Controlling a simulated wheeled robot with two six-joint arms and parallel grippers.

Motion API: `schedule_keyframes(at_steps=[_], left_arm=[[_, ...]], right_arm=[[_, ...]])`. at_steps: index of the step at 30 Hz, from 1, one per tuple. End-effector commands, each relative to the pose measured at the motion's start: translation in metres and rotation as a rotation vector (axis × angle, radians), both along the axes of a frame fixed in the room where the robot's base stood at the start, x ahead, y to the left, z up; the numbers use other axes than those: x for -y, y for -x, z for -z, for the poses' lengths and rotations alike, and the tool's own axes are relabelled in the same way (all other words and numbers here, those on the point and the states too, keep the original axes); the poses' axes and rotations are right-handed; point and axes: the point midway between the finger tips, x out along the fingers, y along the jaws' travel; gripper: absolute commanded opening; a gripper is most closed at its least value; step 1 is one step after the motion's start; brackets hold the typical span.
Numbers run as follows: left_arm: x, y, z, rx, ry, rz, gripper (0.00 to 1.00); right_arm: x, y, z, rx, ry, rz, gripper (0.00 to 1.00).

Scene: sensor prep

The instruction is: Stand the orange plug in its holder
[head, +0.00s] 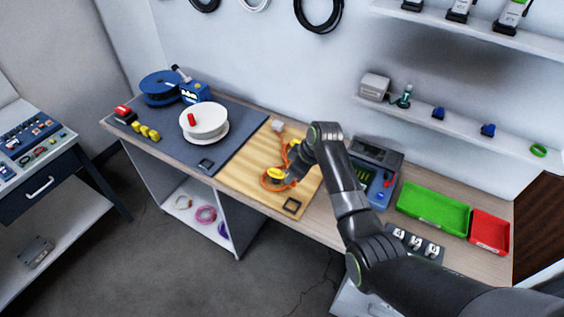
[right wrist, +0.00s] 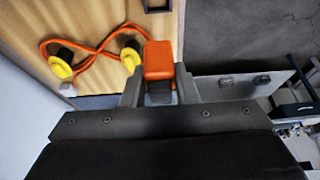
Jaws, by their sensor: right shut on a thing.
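The orange plug (right wrist: 159,60) is between the two fingers of my right gripper (right wrist: 158,82), which is shut on it; its grey end shows below the orange body. In the head view my right gripper (head: 291,176) is low over the wooden board, and the plug is mostly hidden there. The orange cable (right wrist: 97,53) runs from the plug around two black pegs with yellow tops (right wrist: 60,68). A black square holder (head: 292,205) lies at the board's front edge, apart from the gripper; it is partly visible in the right wrist view (right wrist: 158,9). My left gripper is out of view.
A second black square frame (head: 206,164) lies on the grey mat (head: 232,150). A white spool (head: 204,121) and a blue spool (head: 160,87) stand behind. A meter-like device (head: 374,160), a green tray (head: 433,209) and a red tray (head: 489,232) are on the right.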

Motion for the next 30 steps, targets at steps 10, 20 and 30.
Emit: schedule_keyframes(at_steps=[10,20,30], left_arm=[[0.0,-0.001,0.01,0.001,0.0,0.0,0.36],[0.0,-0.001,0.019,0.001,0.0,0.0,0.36],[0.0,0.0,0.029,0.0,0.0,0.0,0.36]], right_arm=[[0.0,0.0,0.016,0.0,0.0,-0.001,0.04],[0.0,0.0,0.033,0.0,0.0,0.0,0.04],[0.0,0.001,0.05,-0.001,0.0,0.0,0.04]])
